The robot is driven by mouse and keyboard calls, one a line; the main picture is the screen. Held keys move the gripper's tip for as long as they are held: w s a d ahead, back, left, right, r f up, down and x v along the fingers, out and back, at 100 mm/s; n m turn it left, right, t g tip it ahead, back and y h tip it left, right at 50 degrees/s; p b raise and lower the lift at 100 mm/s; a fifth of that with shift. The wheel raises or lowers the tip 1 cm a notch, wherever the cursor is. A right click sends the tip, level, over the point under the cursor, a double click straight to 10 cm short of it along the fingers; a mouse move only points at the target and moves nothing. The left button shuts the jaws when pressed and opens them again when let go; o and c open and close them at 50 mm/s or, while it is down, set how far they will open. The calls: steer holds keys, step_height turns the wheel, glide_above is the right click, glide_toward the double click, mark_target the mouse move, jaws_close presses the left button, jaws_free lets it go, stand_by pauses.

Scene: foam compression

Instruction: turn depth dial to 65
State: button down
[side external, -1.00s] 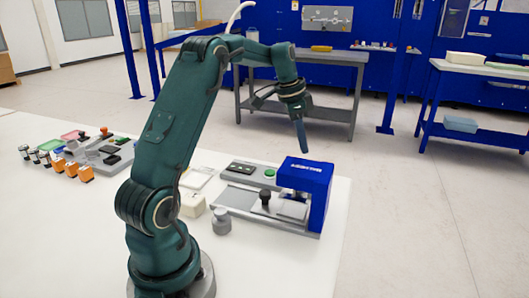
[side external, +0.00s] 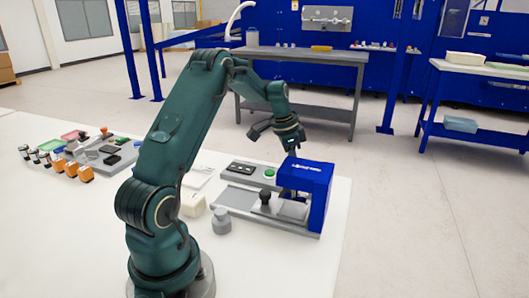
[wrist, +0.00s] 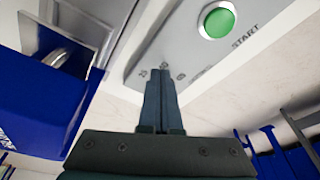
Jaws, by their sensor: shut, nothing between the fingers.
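My gripper (side external: 291,155) is shut and empty, pointing down just behind the blue head of the press (side external: 318,180). In the wrist view its closed fingers (wrist: 160,76) reach over the grey control panel (wrist: 125,62), where small printed marks show around the fingertips. The depth dial cannot be made out; the fingertips may cover it, and I cannot tell if they touch it. Its setting is not readable. The green START button (wrist: 217,21) is up and right of the fingertips, and it also shows in the side view (side external: 269,173).
A dark display (side external: 241,168) is on the panel. A black knob (side external: 265,197) stands on the press base. A grey weight (side external: 221,221) and a cream block (side external: 193,204) are left of the press. Orange blocks and small samples are at the table's far left.

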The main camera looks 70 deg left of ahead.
steer(key=shift+w+d, duration=0.1)
steer(key=shift+w, duration=0.5)
stand_by(0.9)
steer(key=shift+w+a, duration=0.1)
steer(key=shift+a, duration=0.25)
stand_by(0.5)
steer(key=shift+s+a, duration=0.15)
steer(key=shift+s, duration=0.25)
step_height(320, 180, up, 6)
stand_by(0.6)
